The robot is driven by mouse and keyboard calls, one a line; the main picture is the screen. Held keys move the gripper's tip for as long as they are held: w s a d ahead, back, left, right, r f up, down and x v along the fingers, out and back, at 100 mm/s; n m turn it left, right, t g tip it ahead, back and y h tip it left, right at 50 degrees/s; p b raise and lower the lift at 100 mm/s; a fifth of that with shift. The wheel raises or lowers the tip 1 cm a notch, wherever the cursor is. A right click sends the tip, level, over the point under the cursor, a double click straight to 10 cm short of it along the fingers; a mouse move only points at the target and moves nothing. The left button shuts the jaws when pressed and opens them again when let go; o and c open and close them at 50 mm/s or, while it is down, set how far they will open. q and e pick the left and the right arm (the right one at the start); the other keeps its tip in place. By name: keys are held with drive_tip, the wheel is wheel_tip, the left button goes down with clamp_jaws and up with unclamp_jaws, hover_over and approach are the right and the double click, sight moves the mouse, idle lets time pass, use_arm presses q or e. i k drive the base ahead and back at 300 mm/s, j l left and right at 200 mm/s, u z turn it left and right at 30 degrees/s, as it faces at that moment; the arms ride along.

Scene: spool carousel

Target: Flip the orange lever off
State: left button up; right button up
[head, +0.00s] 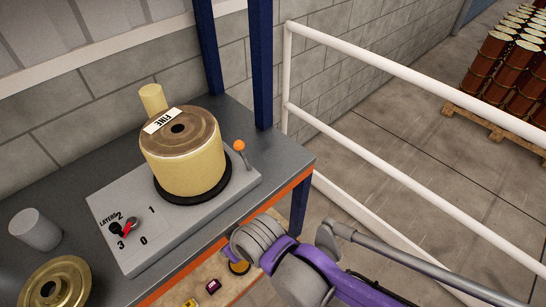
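The orange lever is a small orange ball (239,146) on a short grey stem. It stands at the back right of a flat grey box (150,258) on the bench, leaning up and to the left in the head view. Which setting its position means cannot be told. A tan spool (187,167) with a brown top labelled FINE sits on a black disc on the box, left of the lever. My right arm, purple and grey, comes in from the lower right, in front of the bench and apart from the lever. Its fingers do not show. My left gripper is out of view.
A dial knob (125,228) with a red part sits by the LAYERS numbers. A grey cylinder (36,230) and a brass disc (55,285) stand at left. Blue posts (261,60) rise behind. White railing (390,70) runs along the right. Small items lie on a lower shelf.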

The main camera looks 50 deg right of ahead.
sight(239, 145)
drive_tip(key=z, duration=1.4)
